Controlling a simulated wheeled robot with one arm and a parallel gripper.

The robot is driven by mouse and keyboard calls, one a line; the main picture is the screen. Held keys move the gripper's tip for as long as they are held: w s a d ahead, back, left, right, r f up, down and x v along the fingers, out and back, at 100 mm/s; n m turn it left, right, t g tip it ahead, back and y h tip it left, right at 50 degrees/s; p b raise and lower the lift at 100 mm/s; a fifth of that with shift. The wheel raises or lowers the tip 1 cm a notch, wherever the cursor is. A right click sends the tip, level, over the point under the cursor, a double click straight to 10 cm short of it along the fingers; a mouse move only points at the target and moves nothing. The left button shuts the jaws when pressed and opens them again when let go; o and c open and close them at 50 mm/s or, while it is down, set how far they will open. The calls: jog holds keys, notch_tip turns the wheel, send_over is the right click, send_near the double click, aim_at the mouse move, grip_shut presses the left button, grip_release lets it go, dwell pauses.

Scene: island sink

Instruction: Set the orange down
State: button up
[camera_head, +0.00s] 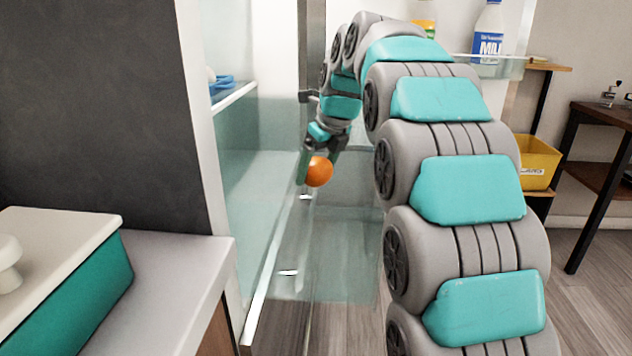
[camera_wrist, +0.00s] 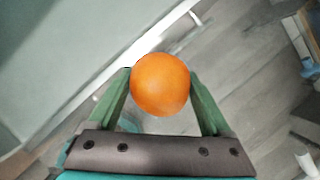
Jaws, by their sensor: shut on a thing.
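The orange (camera_head: 320,171) is held between the fingers of my gripper (camera_head: 318,165), in front of an open fridge with glass-like drawers. In the wrist view the orange (camera_wrist: 160,84) sits between the two green fingertips of my gripper (camera_wrist: 160,90), which are shut on it. It hangs in the air, apart from any surface that I can see. Part of the orange is hidden behind a finger in the head view.
A white counter (camera_head: 170,285) with a teal box (camera_head: 70,300) is at the left. The fridge door holds a milk bottle (camera_head: 489,35). A yellow bin (camera_head: 538,163) and a dark table (camera_head: 600,150) stand at the right.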

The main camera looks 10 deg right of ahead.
aim_at(316, 182)
jog(key=shift+f, duration=1.4)
jog(key=o, duration=1.3)
jog(key=shift+f, duration=0.15)
jog(key=v, duration=1.2)
